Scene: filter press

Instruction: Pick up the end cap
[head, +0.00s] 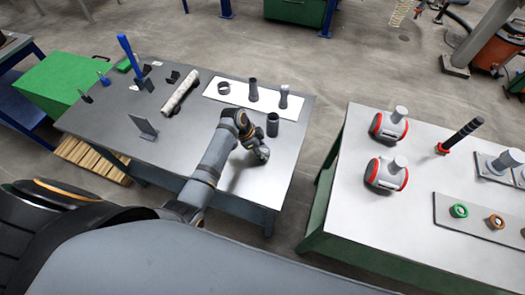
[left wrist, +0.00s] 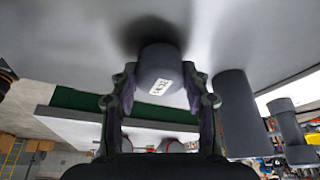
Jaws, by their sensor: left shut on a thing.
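My left gripper (head: 262,153) is low over the right part of the grey table, beside a dark upright cylinder (head: 272,125). In the left wrist view its two fingers (left wrist: 160,80) are closed on the sides of a short dark grey round part with a white label, which looks like the end cap (left wrist: 158,62). The cap is at or just above the tabletop; I cannot tell if it touches. In the head view the gripper hides the cap. The dark cylinder also shows in the left wrist view (left wrist: 238,110), apart from the fingers. My right gripper is not in view.
A pale tube (head: 180,93) and a grey stand (head: 143,128) are farther left. A second table (head: 420,235) stands right, across a gap.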

